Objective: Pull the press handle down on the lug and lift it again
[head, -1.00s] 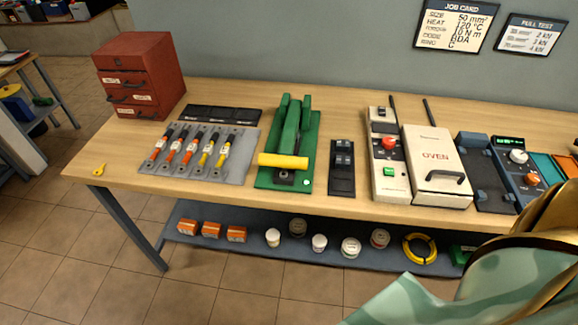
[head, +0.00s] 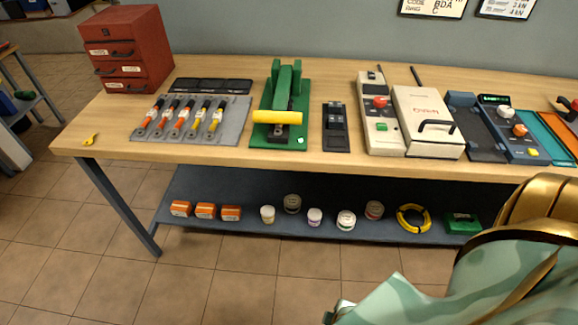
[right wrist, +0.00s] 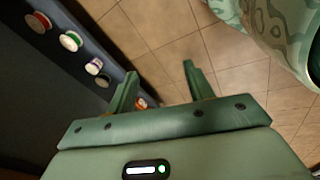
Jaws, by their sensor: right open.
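The green press (head: 285,80) stands on a green base plate on the workbench. Its yellow handle bar (head: 277,117) lies across the front, towards me. A small dark part shows below the bar at the front of the press; I cannot tell whether it is the lug. In the right wrist view my right gripper (right wrist: 160,85) is open and empty, with floor tiles between its fingers. It is away from the press, low in front of the bench. My right arm fills the lower right of the head view. My left gripper is not in view.
Left of the press is a grey mat (head: 236,125) with several orange and yellow cables, and a red drawer cabinet (head: 125,55). To the right are a black device (head: 336,127) and the white oven (head: 428,120). The lower shelf (head: 330,190) holds jars and boxes.

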